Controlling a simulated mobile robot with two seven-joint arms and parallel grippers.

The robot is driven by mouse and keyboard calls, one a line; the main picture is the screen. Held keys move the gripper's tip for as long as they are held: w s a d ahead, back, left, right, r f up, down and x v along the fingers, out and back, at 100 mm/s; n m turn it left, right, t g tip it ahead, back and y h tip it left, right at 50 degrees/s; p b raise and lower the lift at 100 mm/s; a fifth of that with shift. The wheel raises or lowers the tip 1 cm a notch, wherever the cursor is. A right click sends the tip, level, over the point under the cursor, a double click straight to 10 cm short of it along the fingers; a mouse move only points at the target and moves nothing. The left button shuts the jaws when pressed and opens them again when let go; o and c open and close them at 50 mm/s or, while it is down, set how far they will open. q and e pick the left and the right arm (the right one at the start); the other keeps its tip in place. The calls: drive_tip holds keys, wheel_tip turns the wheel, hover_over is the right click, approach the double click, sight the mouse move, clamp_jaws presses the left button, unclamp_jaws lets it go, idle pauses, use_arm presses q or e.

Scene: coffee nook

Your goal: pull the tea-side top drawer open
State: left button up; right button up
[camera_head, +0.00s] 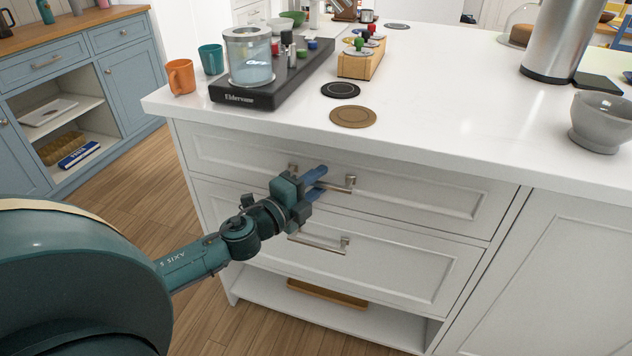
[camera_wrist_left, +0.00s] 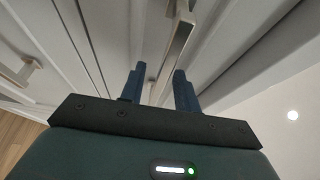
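The white top drawer (camera_head: 420,190) of the island is flush with the cabinet front. Its metal bar handle (camera_head: 340,187) runs across the drawer front, partly hidden by my left gripper. My left gripper (camera_head: 318,183) is at this handle, its two blue fingers apart, one above the other. In the left wrist view the handle bar (camera_wrist_left: 176,48) runs down toward the gap between the fingers (camera_wrist_left: 160,86), closer to the right finger. The fingers do not look closed on it; contact is unclear. My right gripper is in neither view.
A lower drawer (camera_head: 400,258) with its own handle (camera_head: 318,245) sits below, over an open shelf. The white countertop (camera_head: 450,110) overhangs the drawers and carries a black tray (camera_head: 270,92), coasters (camera_head: 353,116) and a grey bowl (camera_head: 600,122). Wooden floor is clear at left.

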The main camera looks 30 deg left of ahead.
use_arm(q)
clamp_jaws()
idle(0.3)
idle(0.4)
